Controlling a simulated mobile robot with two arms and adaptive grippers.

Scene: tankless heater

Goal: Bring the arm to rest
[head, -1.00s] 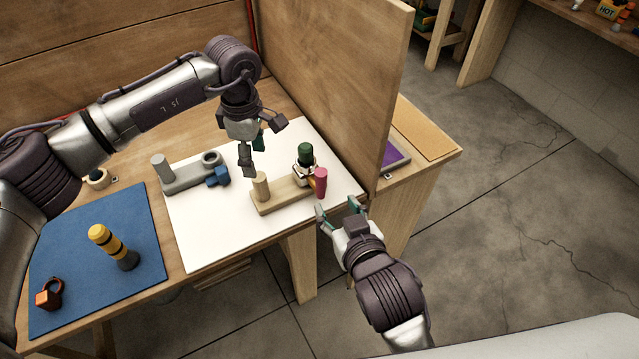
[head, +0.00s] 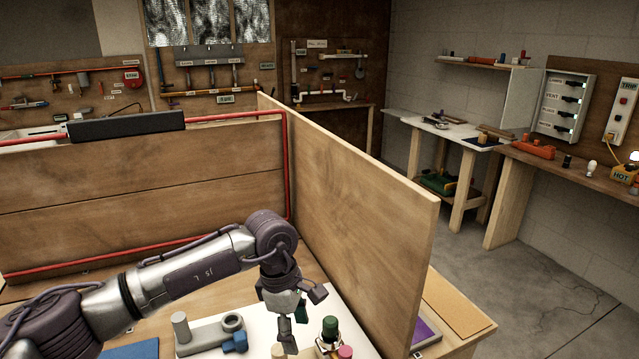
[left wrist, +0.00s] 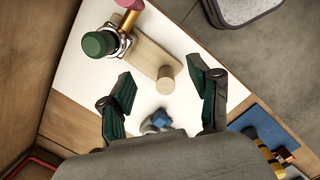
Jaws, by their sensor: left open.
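My left gripper (head: 293,318) hangs pointing down over the white mat (head: 262,338) on the bench. It is open and holds nothing; the left wrist view shows its two green-padded fingers (left wrist: 168,105) spread apart. The wooden block with a peg (left wrist: 150,62) lies beyond the fingertips, with a green-capped part (left wrist: 98,44) and a pink-topped part (left wrist: 130,4) at one end. A grey fixture (head: 200,335) with a blue piece (head: 235,342) stands left of the gripper in the head view. My right gripper is out of the head view.
A tall wooden partition (head: 360,215) stands just right of my left arm, with a wooden back panel (head: 140,190) and red pipe (head: 287,165) behind. A blue mat (left wrist: 265,125) with a yellow-and-black tool (left wrist: 270,160) shows in the wrist view. Open floor (head: 540,290) lies at right.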

